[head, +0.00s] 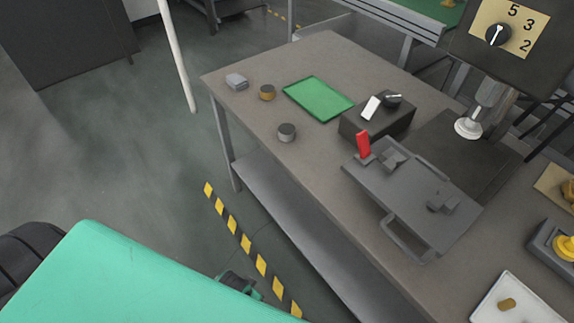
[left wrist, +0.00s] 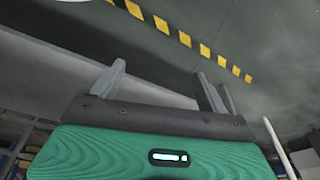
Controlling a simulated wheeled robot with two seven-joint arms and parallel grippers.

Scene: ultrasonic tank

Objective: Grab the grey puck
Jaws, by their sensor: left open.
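The grey puck (head: 286,132) is a short cylinder standing on the grey-brown table near its left edge in the head view. My left gripper (left wrist: 160,74) shows in the left wrist view with its two fingers spread and nothing between them. That view shows the floor and its striped tape beyond the fingers, and no puck. In the head view my green arm comes in at the lower left, over the floor and well short of the puck. My right gripper is not in view.
Near the puck are a brown puck (head: 267,92), a light grey block (head: 236,81) and a green tray (head: 318,98). A dark box (head: 378,122) and a grey fixture with a red lever (head: 363,144) stand to the right. The table edge (head: 262,155) lies just left of the puck.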

